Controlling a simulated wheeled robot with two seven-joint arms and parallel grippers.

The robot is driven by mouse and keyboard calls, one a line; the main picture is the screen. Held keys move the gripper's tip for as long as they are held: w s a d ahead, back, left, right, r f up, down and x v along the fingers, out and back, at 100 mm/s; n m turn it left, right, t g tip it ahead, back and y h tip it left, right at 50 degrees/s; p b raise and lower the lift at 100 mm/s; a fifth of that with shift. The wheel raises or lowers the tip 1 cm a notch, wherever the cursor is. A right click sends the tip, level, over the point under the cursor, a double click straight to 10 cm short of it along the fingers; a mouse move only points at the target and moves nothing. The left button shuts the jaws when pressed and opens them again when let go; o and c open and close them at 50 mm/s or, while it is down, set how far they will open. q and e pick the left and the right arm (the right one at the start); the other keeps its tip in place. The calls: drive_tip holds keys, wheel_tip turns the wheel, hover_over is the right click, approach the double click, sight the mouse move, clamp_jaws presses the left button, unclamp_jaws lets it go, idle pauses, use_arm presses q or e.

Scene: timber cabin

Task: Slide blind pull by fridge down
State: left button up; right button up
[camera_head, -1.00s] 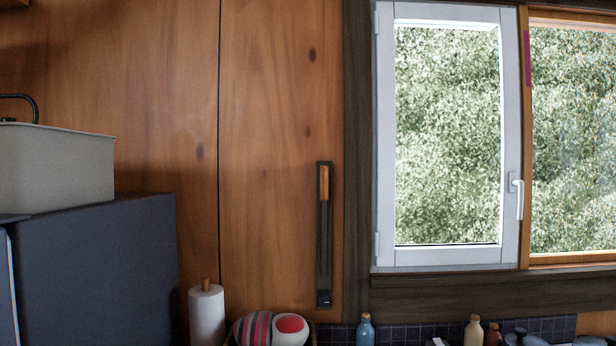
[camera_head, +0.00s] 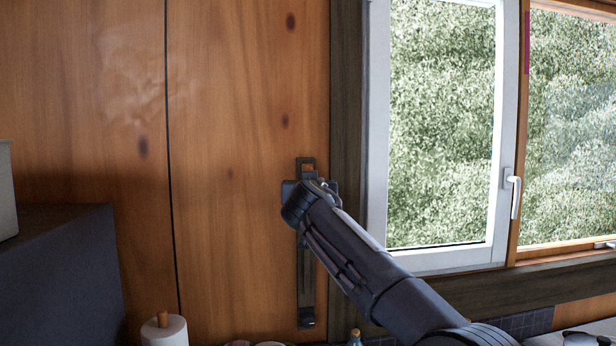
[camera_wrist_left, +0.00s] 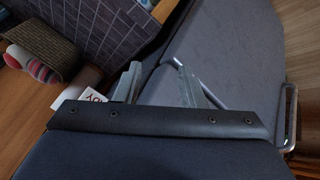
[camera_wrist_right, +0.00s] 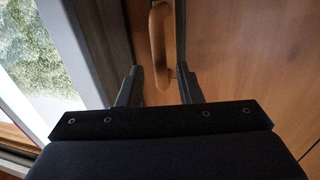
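The blind pull (camera_wrist_right: 158,28) is a wooden handle on a dark vertical track (camera_head: 305,290) fixed to the timber wall, left of the window. In the head view my right arm comes in from the lower right and hides the handle near the track's top. In the right wrist view my right gripper (camera_wrist_right: 158,72) is open, with one finger on each side of the handle's lower part. I cannot tell whether either finger touches it. My left gripper (camera_wrist_left: 157,76) is open and empty in its wrist view, and out of the head view.
The dark fridge (camera_head: 60,265) stands at the lower left, with a paper roll (camera_head: 164,330) beside it. The window (camera_head: 440,120) and its dark frame lie right of the track. The left wrist view shows a striped item (camera_wrist_left: 35,65) and a dark tiled surface (camera_wrist_left: 105,30).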

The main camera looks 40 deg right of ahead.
drive_tip(key=p+x, duration=0.1)
drive_tip(key=x, duration=0.2)
drive_tip(key=shift+w+d+p, duration=0.25)
drive_tip(key=shift+p, duration=0.05)
drive_tip(key=shift+f, duration=0.1)
clamp_jaws()
